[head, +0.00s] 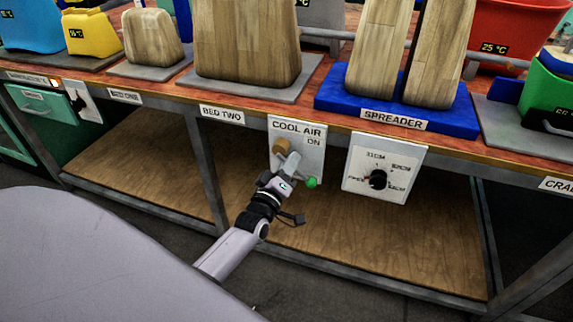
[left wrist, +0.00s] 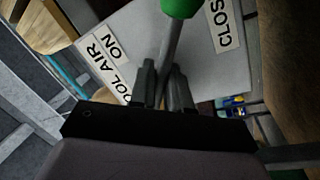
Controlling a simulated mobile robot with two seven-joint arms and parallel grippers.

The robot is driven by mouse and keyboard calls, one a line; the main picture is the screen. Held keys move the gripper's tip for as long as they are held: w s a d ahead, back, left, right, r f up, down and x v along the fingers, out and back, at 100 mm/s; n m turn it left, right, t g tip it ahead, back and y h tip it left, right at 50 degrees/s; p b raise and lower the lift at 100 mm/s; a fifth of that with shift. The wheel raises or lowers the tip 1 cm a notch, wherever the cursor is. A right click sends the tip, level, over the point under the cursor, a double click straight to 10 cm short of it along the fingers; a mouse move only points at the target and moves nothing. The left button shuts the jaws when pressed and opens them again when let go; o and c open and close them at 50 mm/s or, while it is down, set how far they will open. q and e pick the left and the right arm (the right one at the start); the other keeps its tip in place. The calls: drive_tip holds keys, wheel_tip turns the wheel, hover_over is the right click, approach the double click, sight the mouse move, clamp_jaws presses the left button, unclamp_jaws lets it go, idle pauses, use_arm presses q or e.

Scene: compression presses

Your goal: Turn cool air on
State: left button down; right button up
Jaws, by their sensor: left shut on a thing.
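The cool air panel (head: 315,150) is a pale plate on the front of the bench, with COOL AIR and ON printed at its top. Its lever has a tan round hub (head: 281,146) and a green ball end (head: 312,182), which sits low and right of the hub. My left gripper (head: 291,163) is in front of the panel and hides most of the lever's shaft. In the left wrist view its fingers (left wrist: 165,72) are shut around the grey shaft (left wrist: 173,42), below the green ball (left wrist: 181,7). A partly cut-off label (left wrist: 222,25) reads CLOS. My right gripper is not in view.
A dial panel (head: 408,170) with a black knob is close to the right of the cool air panel. Wooden blocks on a blue spreader base (head: 335,103) stand above. A bench leg (head: 207,170) is to the left, with a wooden lower shelf (head: 400,245) below.

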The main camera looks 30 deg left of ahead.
use_arm(q)
drive_tip(key=n, duration=0.3)
drive_tip(key=r+n+y, duration=0.1)
drive_tip(key=shift+d+r, duration=0.1)
drive_tip(key=shift+d, duration=0.25)
drive_tip(key=shift+w+d+r+n+y, duration=0.1)
drive_tip(key=shift+r+n+y, duration=0.2)
drive_tip(key=shift+n, duration=0.9)
drive_tip(key=shift+r+n+y, duration=0.3)
drive_tip(key=shift+n, duration=0.9)
drive_tip(key=c, duration=1.2)
unclamp_jaws()
drive_tip(key=shift+r, duration=0.1)
drive_tip(key=shift+c, duration=0.2)
drive_tip(key=v, duration=0.7)
drive_tip(key=shift+p, duration=0.35)
